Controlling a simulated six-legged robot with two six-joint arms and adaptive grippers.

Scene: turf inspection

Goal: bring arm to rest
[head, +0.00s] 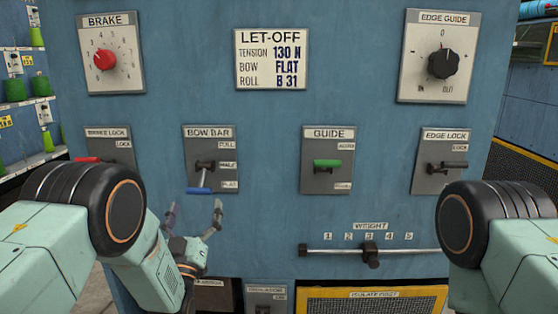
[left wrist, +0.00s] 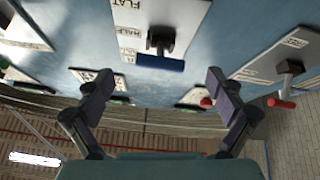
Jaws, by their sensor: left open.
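My left gripper (head: 194,211) is open and empty in the head view, just below the BOW BAR lever. Its two fingers stand apart, also in the left wrist view (left wrist: 159,84). The BOW BAR lever's blue handle (head: 199,190) points down beside the FLAT label. In the left wrist view the blue handle (left wrist: 160,62) lies past the fingertips, centred between them and apart from both. My right arm shows at the right of the head view, but its gripper is out of view.
The blue panel carries a BRAKE knob (head: 105,60), an EDGE GUIDE knob (head: 443,63), a red BRAKE LOCK handle (head: 88,159), a green GUIDE handle (head: 327,163), an EDGE LOCK lever (head: 446,165) and a WEIGHT slider (head: 370,250). Shelves (head: 25,105) stand at the left.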

